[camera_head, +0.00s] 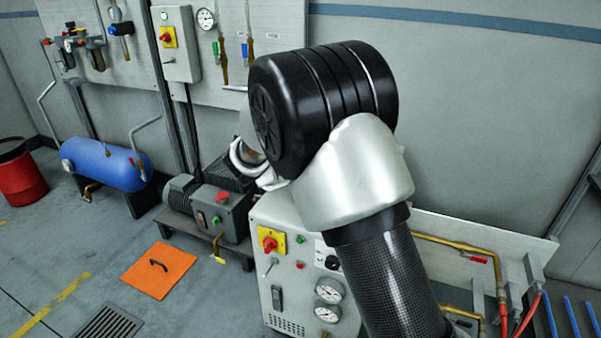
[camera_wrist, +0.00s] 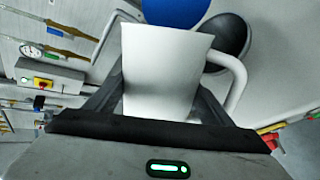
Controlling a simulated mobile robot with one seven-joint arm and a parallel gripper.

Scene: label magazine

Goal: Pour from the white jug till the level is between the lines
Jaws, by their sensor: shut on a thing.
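The white jug (camera_wrist: 165,72) fills the middle of the wrist view, with its curved handle to the right. My gripper (camera_wrist: 160,100) is shut on the jug, with one dark finger on each side of its body. The jug's inside and any liquid in it cannot be seen. In the head view my own arm hides the gripper and most or all of the jug. I cannot make out a vessel with two level lines in either view.
A grey control cabinet (camera_head: 287,275) with gauges stands just below my arm. A motor unit (camera_head: 222,208) and a blue tank (camera_head: 105,165) stand to its left. An orange mat (camera_head: 160,270) lies on the floor. Brass pipes (camera_head: 450,242) and a panel are at right.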

